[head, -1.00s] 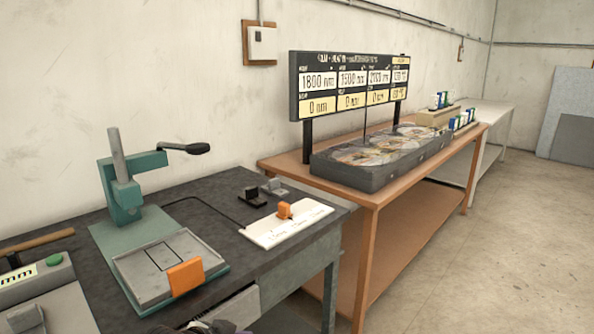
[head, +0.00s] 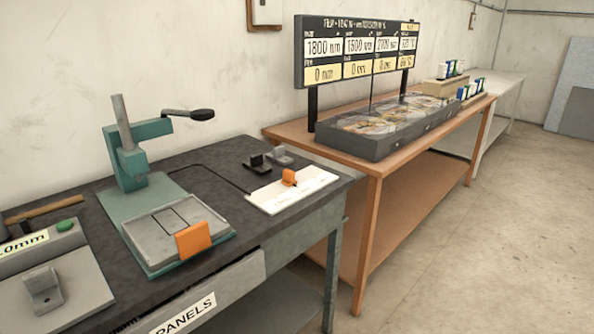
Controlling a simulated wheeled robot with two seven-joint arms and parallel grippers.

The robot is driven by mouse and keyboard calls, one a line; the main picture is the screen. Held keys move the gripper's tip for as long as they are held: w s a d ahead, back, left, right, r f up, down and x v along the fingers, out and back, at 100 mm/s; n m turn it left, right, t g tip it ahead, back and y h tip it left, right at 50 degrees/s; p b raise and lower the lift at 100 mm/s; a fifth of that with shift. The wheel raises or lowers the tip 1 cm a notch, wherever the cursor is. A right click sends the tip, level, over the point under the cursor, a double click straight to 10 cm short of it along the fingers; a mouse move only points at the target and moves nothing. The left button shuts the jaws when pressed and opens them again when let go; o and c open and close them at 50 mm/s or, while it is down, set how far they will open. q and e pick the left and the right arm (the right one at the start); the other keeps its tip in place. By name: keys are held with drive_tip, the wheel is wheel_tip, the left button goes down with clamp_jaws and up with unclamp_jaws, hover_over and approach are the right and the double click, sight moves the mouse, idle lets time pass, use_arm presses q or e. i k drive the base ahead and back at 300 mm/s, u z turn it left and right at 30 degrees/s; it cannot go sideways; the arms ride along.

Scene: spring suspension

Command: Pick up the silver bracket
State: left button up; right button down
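A silver-grey L-shaped bracket (head: 43,291) sits on the flat grey plate of a device at the near left of the dark bench. A second, smaller silver-grey piece (head: 281,156) stands at the back of the bench, beside a black bracket (head: 257,164); the frames do not show which of the two is meant. An orange bracket (head: 289,177) stands on a white board (head: 316,184). Neither of my grippers is in the head view.
A teal press (head: 140,160) with a lever stands on the dark bench (head: 200,159); a larger orange block (head: 193,240) is at its tray's front edge. A drawer labelled PANELS (head: 215,300) is below. A brown table (head: 375,165) with a display board (head: 357,50) stands behind right.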

sight(43, 284)
drive_tip(key=u, duration=1.5)
